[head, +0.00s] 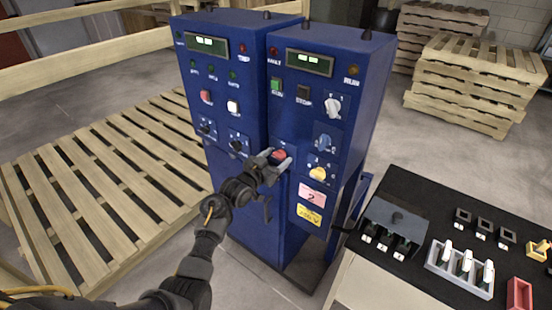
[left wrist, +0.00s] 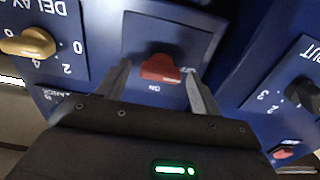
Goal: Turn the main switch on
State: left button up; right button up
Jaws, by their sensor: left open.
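The main switch is a red rotary knob (head: 279,155) on the blue cabinet's front; it shows larger in the left wrist view (left wrist: 160,68). There its handle lies roughly level, with an ON mark below it and a partly hidden mark at its right. My left gripper (head: 274,161) is open at the knob. In the left wrist view its fingers (left wrist: 158,75) stand on either side of the knob, with a visible gap on each side. My right gripper is not in view.
A black-topped table (head: 400,185) with parts stands at the right. Pallets (head: 110,160) lie at the left.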

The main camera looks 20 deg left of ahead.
pick_arm(q)
jog(key=shift+c, duration=0.3)
jog(key=c, duration=0.9)
jog(key=shift+f+m, duration=0.1)
jog(key=shift+m, duration=0.2)
jog(key=m+b, duration=0.2)
jog(key=m, duration=0.1)
jog(key=shift+m, duration=0.4)
jog(key=m+b, duration=0.2)
jog(key=m, duration=0.2)
jog(key=shift+s+d+f+m, duration=0.1)
jog(key=shift+m, duration=0.2)
jog(key=m+b, duration=0.2)
jog(key=m, duration=0.2)
jog(key=shift+f, duration=0.1)
jog(key=shift+m+b, duration=1.3)
jog(key=shift+m, duration=1.1)
